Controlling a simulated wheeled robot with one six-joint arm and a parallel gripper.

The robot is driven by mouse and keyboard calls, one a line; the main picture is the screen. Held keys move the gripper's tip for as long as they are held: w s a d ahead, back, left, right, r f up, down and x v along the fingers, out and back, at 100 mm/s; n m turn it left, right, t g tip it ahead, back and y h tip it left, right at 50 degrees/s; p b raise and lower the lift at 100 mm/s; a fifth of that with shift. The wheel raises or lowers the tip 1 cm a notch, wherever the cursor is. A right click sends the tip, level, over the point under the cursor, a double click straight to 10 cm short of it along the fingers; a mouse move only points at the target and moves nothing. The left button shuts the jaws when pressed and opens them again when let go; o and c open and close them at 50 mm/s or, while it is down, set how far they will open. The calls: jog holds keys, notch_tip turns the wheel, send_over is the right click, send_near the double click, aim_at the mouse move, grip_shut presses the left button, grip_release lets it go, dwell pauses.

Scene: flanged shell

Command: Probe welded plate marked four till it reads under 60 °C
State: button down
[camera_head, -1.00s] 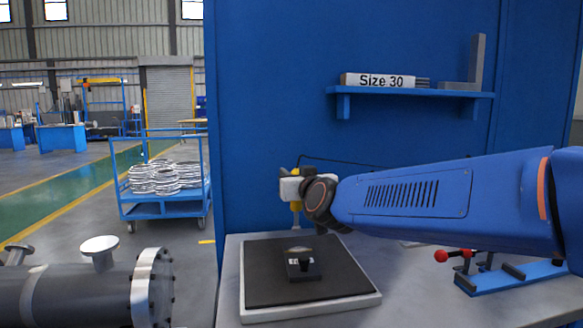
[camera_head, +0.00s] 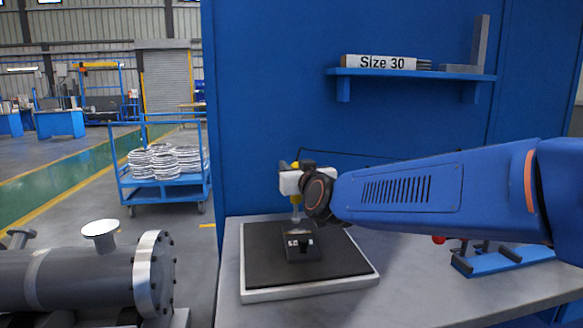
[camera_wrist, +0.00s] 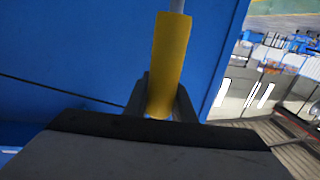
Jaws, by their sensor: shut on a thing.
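My gripper (camera_head: 296,184) is shut on the yellow handle of a probe (camera_head: 296,199). The wrist view shows the same yellow handle (camera_wrist: 168,65) between the two dark fingers, with a grey shaft beyond it. In the head view the probe hangs roughly upright, its grey shaft pointing down at a small dark block (camera_head: 303,250) on the black mat (camera_head: 262,265). The block has a small pale marking on its front, too small to read. I cannot tell whether the tip touches it. No plate marked four and no temperature reading can be made out.
The mat lies on a pale tray (camera_head: 310,290) on the grey bench (camera_head: 420,290). A blue fixture (camera_head: 505,257) with a red knob stands at right, partly behind my arm. A wall shelf (camera_head: 410,73) holds a box marked "Size 30" (camera_head: 378,62). A flanged pipe (camera_head: 80,280) lies at left.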

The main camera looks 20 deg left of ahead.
jog(key=shift+f, duration=0.8)
dwell(1.2)
jog(key=shift+r, duration=0.1)
notch_tip(320, 180, up, 7)
dwell(1.0)
dwell(1.3)
